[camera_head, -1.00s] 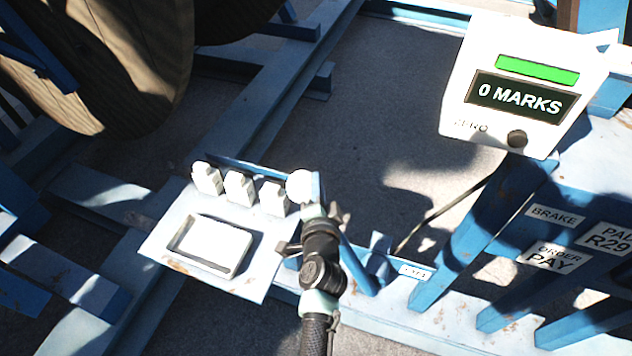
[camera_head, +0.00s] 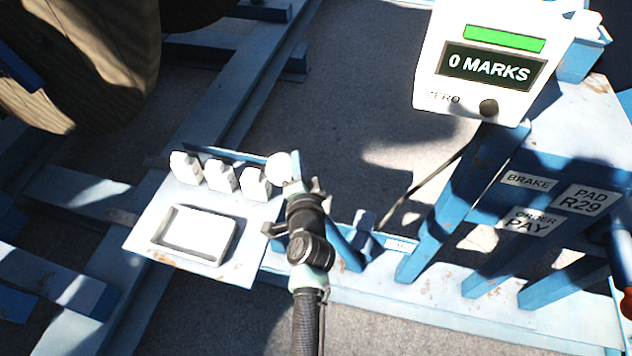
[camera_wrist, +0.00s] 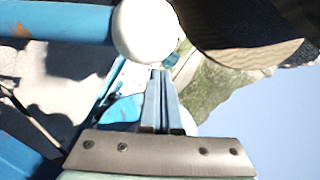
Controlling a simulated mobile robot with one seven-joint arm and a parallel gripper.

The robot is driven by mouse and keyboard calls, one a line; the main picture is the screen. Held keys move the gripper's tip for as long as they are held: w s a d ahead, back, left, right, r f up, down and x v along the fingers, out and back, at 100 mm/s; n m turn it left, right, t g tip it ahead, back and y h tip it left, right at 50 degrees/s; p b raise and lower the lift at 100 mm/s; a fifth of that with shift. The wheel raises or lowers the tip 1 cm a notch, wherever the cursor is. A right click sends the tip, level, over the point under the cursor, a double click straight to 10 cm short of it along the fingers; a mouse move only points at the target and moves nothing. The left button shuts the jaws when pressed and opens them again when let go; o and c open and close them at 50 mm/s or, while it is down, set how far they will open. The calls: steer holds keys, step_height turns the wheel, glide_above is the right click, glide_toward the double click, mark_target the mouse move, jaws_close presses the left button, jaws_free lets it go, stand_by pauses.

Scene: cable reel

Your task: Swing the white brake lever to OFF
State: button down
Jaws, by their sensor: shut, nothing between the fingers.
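A white ball knob (camera_head: 280,166) at the end of a blue bar is the only lever-like white part I see by my gripper. In the wrist view the knob (camera_wrist: 145,30) fills the top middle, with its blue bar (camera_wrist: 60,20) running left. My gripper (camera_head: 291,186) is shut and empty, just beside the knob in the head view. In the wrist view the closed fingertips (camera_wrist: 159,73) end right at the knob's lower edge; I cannot tell whether they touch. A small label (camera_head: 400,244) on the frame is too small to read.
Several white blocks (camera_head: 220,177) and a white tray (camera_head: 193,235) sit on a pale panel left of my gripper. A white counter box (camera_head: 490,60) reads "0 MARKS". Blue posts carry a BRAKE label (camera_head: 528,181). A wooden reel (camera_head: 90,60) stands at upper left.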

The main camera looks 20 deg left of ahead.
steer(key=s+d+r, duration=0.4)
steer(key=s+d, duration=0.2)
steer(key=s, duration=0.2)
steer(key=shift+s+r+t, duration=0.25)
steer(key=shift+r+t, duration=0.05)
stand_by(0.3)
